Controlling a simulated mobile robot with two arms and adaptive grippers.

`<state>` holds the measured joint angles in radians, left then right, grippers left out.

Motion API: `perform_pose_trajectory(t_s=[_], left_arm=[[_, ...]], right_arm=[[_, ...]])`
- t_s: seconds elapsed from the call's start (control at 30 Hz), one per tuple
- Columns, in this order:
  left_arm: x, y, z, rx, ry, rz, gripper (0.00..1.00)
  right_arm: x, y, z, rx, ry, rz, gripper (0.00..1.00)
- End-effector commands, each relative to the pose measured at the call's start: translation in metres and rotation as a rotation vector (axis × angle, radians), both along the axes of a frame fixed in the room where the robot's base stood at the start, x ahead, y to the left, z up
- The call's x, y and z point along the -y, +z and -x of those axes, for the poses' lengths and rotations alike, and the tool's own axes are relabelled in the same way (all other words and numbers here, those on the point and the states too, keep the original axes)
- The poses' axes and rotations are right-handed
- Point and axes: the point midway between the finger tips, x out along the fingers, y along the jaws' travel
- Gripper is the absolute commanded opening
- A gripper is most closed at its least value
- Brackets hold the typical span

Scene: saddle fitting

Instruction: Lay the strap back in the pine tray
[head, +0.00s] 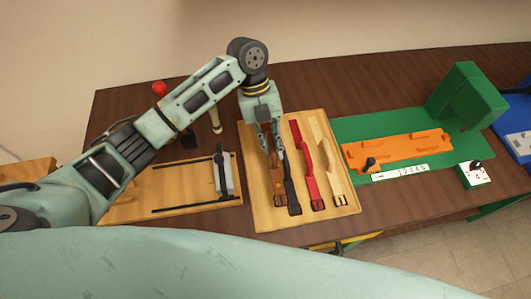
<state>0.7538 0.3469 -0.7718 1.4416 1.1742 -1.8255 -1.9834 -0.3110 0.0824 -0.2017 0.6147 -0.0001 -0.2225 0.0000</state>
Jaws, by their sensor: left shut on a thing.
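The pine tray (256,217) stands on the dark table in the middle of the head view. In it are a brown strap (278,186), a black strap (292,196), a red strap (307,163) and a pale tan strap (330,163), side by side with buckles toward me. My left gripper (271,151) reaches down over the tray's left part and is shut on the brown strap. Its fingers hide part of the brown and black straps. I cannot tell whether the brown strap rests on the tray or hangs just above it. My right gripper is not in view.
Left of the tray is a wooden board (190,182) with black rails and a grey block. Behind it are a red knob (159,88) and a pale-handled tool (215,119). At right, a green fixture (467,97) and an orange plate (398,151) stand beside a dial box (475,174).

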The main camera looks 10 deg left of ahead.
Motion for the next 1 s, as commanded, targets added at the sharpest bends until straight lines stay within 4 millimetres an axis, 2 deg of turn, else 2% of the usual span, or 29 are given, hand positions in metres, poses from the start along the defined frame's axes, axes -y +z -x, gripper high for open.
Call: perform_pose_trajectory(t_s=[0.03, 0.1, 0.3, 0.53, 0.77, 0.8, 1.0], left_arm=[[-0.006, -0.001, 0.009, -0.003, 0.0, -0.001, 0.0], [-0.012, -0.008, 0.016, -0.001, 0.002, 0.0, 0.0], [-0.016, -0.021, 0.024, -0.001, 0.0, 0.001, 0.0], [-0.016, -0.052, 0.024, -0.001, 0.002, 0.001, 0.0], [-0.016, -0.058, 0.023, 0.003, -0.001, 0.001, 0.0], [-0.016, -0.058, 0.023, 0.003, -0.001, 0.001, 0.13], [-0.016, -0.057, 0.023, 0.002, 0.0, 0.0, 0.31]], right_arm=[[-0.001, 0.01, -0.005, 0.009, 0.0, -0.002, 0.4], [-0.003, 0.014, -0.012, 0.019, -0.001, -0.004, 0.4], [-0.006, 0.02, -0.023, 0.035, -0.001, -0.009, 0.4], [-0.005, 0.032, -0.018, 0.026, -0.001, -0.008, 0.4], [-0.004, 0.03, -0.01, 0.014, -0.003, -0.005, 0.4], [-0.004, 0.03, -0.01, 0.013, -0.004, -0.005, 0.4], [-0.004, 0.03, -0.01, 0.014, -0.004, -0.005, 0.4]])
